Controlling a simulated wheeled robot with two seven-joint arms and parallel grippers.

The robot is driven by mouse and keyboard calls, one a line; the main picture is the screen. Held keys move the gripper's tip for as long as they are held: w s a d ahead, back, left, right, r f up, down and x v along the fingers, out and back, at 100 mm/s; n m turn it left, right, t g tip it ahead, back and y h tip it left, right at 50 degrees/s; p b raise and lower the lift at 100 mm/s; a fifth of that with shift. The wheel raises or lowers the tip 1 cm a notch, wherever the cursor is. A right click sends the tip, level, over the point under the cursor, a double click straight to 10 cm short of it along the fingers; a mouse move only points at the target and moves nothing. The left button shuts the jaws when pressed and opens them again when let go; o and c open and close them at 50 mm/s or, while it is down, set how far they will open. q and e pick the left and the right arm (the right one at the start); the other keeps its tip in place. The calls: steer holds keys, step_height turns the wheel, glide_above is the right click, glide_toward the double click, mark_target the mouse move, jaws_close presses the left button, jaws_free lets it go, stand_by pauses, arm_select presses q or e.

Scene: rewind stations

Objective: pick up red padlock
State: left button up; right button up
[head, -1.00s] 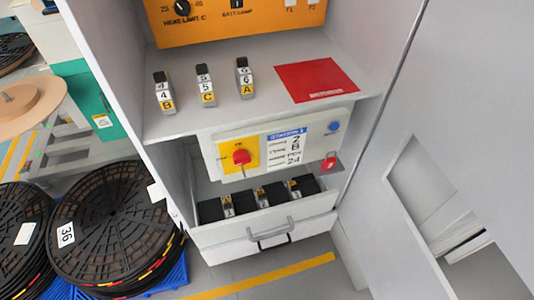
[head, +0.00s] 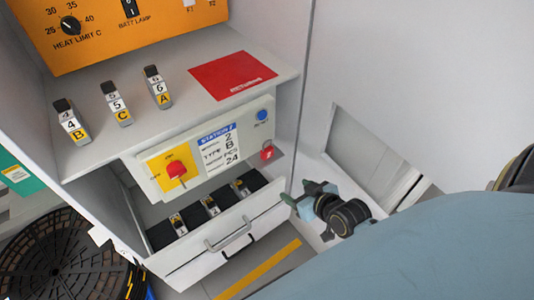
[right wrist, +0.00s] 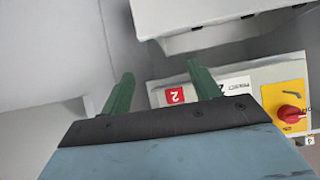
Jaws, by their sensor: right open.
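The red padlock (head: 267,153) hangs at the right end of the white station panel (head: 205,150), below the shelf. In the right wrist view the red padlock (right wrist: 175,96) shows a white 2 and appears between my fingers in the picture, close to the right one. My right gripper (head: 303,195) is open and empty, below and to the right of the padlock in the head view. Its two green fingers (right wrist: 160,72) stand apart in the wrist view. I cannot tell the distance left to the padlock. My left gripper is not in view.
A red rotary switch (head: 177,170) sits on the panel's left. Below is an open drawer (head: 225,235) with black blocks. The shelf above holds several labelled blocks (head: 118,105) and a red mat (head: 232,75). A cabinet door (head: 400,60) stands on the right.

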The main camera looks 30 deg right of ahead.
steer(key=t, duration=0.2)
glide_toward(268, 150)
steer(key=s, duration=0.3)
steer(key=shift+y, duration=0.3)
steer(key=x, duration=0.2)
steer(key=b+x, duration=0.1)
steer(key=x, duration=0.1)
steer(key=d+r+x, duration=0.1)
steer(key=x, duration=0.2)
steer(key=shift+w+b, duration=0.3)
steer(key=shift+w, duration=0.1)
steer(key=shift+w+a+f, duration=0.1)
steer(key=shift+w+f, duration=0.1)
steer(key=shift+w, duration=0.25)
steer(key=b+x, duration=0.1)
steer(key=x, duration=0.4)
steer(key=shift+a+f, duration=0.1)
steer(key=shift+f, duration=0.05)
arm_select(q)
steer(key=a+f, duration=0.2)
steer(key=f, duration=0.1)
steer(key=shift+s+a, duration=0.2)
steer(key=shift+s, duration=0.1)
arm_select(e)
steer(key=shift+c, duration=0.3)
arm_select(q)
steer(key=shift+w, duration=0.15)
arm_select(e)
steer(key=c, duration=1)
